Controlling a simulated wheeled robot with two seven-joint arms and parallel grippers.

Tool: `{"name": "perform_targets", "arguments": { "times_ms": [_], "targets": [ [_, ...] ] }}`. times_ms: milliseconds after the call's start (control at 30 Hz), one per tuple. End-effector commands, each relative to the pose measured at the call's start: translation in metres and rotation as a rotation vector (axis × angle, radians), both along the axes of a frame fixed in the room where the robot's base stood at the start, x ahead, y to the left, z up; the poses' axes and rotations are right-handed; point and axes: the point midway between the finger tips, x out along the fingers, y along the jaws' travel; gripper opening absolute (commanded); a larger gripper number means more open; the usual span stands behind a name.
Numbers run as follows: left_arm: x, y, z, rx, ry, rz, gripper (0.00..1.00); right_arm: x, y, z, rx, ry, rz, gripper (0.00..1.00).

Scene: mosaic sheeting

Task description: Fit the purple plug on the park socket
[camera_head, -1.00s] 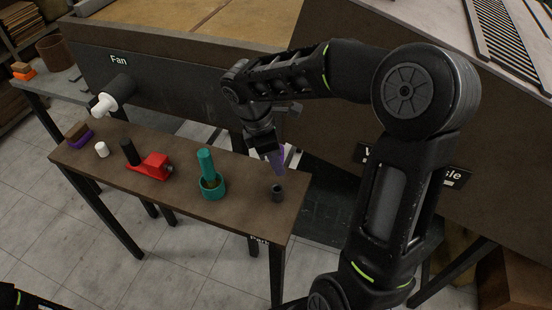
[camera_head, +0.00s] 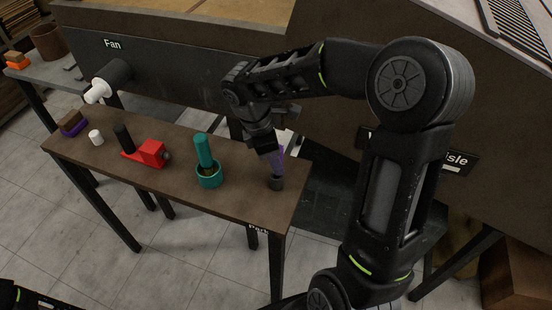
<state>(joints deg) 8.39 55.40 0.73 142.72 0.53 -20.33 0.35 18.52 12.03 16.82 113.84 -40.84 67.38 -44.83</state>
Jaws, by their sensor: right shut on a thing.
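My right gripper (camera_head: 268,148) points down over the right end of the narrow brown table and is shut on the purple plug (camera_head: 277,161). The plug is roughly upright, partly hidden by the fingers. Its lower end meets the top of the small dark grey park socket (camera_head: 277,184); I cannot tell whether it is inside or just above the rim. The socket stands near the table's right end, above a label reading "Park" (camera_head: 258,230). My left gripper is out of view.
On the brown table (camera_head: 232,192) stand a teal pestle-like piece in a teal cup (camera_head: 209,180), a red block with a black cylinder (camera_head: 151,153), a white cylinder (camera_head: 96,137) and a brown-and-purple block (camera_head: 72,123). A white-ended cylinder (camera_head: 99,92) juts from the "Fan" panel behind.

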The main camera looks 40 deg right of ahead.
Motion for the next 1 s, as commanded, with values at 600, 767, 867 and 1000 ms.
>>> {"name": "perform_targets", "arguments": {
  "times_ms": [600, 767, 867, 1000],
  "targets": [
    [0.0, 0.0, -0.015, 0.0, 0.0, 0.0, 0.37, 0.0, 0.0, -0.02, 0.0, 0.0, 0.001, 0.0],
    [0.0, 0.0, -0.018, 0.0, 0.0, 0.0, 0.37, 0.0, 0.0, -0.025, 0.0, 0.0, 0.001, 0.0],
    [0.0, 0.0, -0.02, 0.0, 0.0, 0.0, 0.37, 0.0, 0.0, -0.028, 0.0, 0.0, 0.001, 0.0],
    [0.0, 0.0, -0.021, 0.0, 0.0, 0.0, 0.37, 0.0, 0.0, -0.029, 0.0, -0.001, 0.001, 0.0]
  ]
}}
